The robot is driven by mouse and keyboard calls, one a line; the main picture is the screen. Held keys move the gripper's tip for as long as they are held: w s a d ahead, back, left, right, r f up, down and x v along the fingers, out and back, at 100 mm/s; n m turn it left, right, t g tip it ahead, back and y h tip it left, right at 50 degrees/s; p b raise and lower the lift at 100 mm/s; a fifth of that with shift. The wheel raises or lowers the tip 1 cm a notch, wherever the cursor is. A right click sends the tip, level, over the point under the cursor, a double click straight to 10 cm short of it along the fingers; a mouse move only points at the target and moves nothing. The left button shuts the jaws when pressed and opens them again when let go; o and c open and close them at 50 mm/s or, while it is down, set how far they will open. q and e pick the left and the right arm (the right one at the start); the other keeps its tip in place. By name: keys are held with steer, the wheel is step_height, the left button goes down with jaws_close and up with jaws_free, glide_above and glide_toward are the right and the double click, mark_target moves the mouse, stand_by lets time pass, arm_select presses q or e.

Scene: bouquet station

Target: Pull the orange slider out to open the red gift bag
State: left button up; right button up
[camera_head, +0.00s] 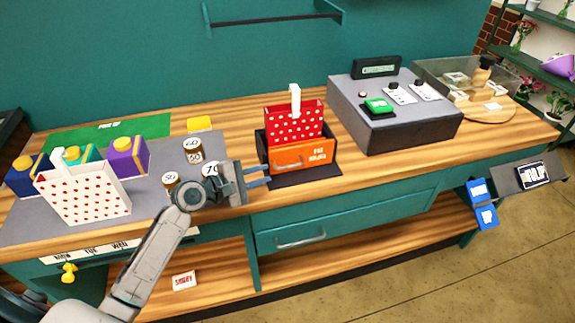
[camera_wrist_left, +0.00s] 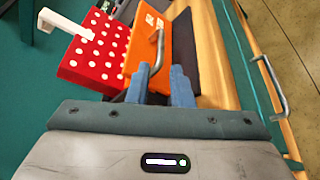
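The red gift bag with white dots (camera_head: 294,122) stands in a dark holder in the middle of the counter, with a white strap on top. The orange slider (camera_head: 316,156), labelled as a bag holder, is at the holder's front, against the bag. My left gripper (camera_head: 266,177) is just left of the slider. In the left wrist view, the slider (camera_wrist_left: 178,45) and red bag (camera_wrist_left: 92,52) lie ahead. The blue fingers (camera_wrist_left: 159,78) are apart, with the end of the slider's grey handle (camera_wrist_left: 157,50) between them. Whether they touch it is unclear. My right gripper is not in view.
A white dotted bag (camera_head: 86,192) and several coloured boxes stand at the left. Round labelled jars (camera_head: 193,150) stand near my left wrist. A grey control box (camera_head: 395,112) is right of the holder. A drawer handle (camera_head: 300,238) sticks out below the counter edge.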

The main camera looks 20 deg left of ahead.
mark_target(285, 167)
arm_select(q)
steer(key=p+x, duration=0.2)
steer(key=x, duration=0.6)
steer(key=shift+w+d+r, duration=0.15)
steer(key=shift+w, duration=0.05)
steer(key=shift+w+d+f, duration=0.2)
steer(key=shift+w+d, duration=0.05)
steer(key=shift+w, duration=0.1)
jaws_close()
